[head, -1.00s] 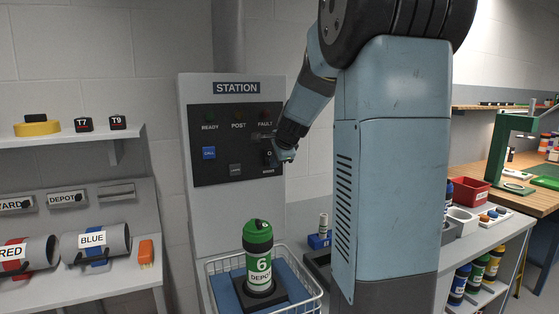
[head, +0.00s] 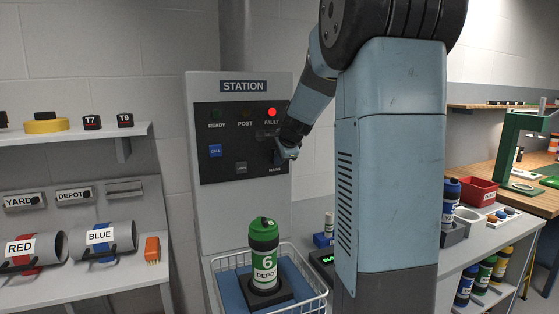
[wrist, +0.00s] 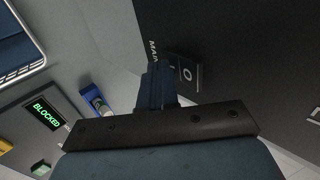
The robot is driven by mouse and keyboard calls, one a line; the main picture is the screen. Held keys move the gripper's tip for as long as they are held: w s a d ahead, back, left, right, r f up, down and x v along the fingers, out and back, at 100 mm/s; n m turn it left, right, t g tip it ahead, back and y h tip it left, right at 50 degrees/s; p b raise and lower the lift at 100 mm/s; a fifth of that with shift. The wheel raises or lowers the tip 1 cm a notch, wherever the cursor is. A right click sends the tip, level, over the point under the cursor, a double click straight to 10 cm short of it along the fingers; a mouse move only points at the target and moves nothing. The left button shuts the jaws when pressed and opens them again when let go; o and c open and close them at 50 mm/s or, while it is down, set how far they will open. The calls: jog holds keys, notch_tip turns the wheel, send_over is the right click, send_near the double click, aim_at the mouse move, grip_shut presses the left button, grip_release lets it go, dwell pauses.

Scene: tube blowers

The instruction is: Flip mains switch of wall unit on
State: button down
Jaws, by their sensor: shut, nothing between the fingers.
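The wall unit, labelled STATION (head: 215,225), has a dark panel (head: 225,172) with lamps marked READY, POST and FAULT. The FAULT lamp (head: 271,112) glows red; READY (head: 214,115) and POST (head: 244,114) are dim. My gripper (head: 288,153) is at the panel's lower right, over the mains switch, which it largely hides in the head view. In the wrist view the mains switch (wrist: 188,73) shows an O mark beside partly covered MAIN lettering. My gripper (wrist: 157,82) is shut and empty, its tips at the switch's edge; I cannot tell whether they touch.
A green-capped DEPOT canister marked 6 (head: 264,252) stands in a wire basket (head: 222,262) below the panel. A blue button (head: 215,151) is on the panel's left. A display reading BLOCKED (wrist: 48,113) is lit green. Shelves with RED and BLUE tubes are at left.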

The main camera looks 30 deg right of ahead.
jog(key=shift+r, duration=0.15)
jog(key=shift+r, duration=0.7)
jog(key=shift+s, duration=0.1)
jog(key=s+r, duration=0.5)
jog(key=s, duration=0.7)
jog(key=shift+a, duration=0.3)
jog(key=shift+w+r, duration=0.35)
jog(key=shift+r, duration=0.1)
